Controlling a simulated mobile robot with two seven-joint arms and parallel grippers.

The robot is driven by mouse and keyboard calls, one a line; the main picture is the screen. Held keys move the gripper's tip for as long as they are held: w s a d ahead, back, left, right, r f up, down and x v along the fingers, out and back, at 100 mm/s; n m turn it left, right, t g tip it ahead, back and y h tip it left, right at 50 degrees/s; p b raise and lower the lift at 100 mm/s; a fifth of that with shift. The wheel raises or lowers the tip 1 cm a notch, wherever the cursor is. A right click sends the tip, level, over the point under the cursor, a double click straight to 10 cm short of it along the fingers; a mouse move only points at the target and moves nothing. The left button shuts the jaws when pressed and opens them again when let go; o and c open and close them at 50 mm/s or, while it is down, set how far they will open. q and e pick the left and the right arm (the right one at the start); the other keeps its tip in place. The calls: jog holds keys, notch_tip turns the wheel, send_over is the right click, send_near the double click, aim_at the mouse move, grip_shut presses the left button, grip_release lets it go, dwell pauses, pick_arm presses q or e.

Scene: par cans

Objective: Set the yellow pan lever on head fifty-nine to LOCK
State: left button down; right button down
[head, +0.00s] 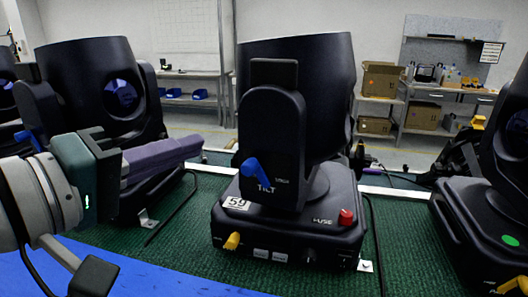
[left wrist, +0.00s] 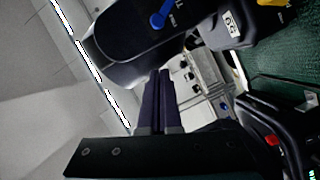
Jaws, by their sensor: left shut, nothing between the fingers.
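Head fifty-nine (head: 290,130) is a black moving light with a white 59 label (head: 236,203) on its base. The label also shows in the left wrist view (left wrist: 231,23). The yellow pan lever (head: 232,241) sticks out at the base's front left corner; its marking is too small to read. A yellow part shows at the top edge of the left wrist view (left wrist: 272,3). A blue tilt lever (head: 255,171) sits on the yoke. My left gripper (head: 200,144) is shut and empty, left of the yoke and above the pan lever, apart from it. My right gripper is not in view.
A red fuse knob (head: 346,217) sits on the base's right. Other moving lights stand at left (head: 98,85) and right (head: 505,160). The green mat (head: 185,240) is mostly free in front. Shelves with cardboard boxes (head: 382,79) stand far behind.

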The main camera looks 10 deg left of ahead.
pick_arm(q)
jog(key=shift+w+d+f, duration=0.1)
jog(key=shift+d+f, duration=0.2)
jog(key=shift+d, duration=0.35)
jog(key=shift+d+f, duration=0.3)
jog(key=shift+d, duration=0.4)
jog(key=shift+w+d+f, duration=0.1)
jog(key=shift+d+f, duration=0.2)
jog(key=shift+d, duration=0.35)
jog(key=shift+p, duration=0.3)
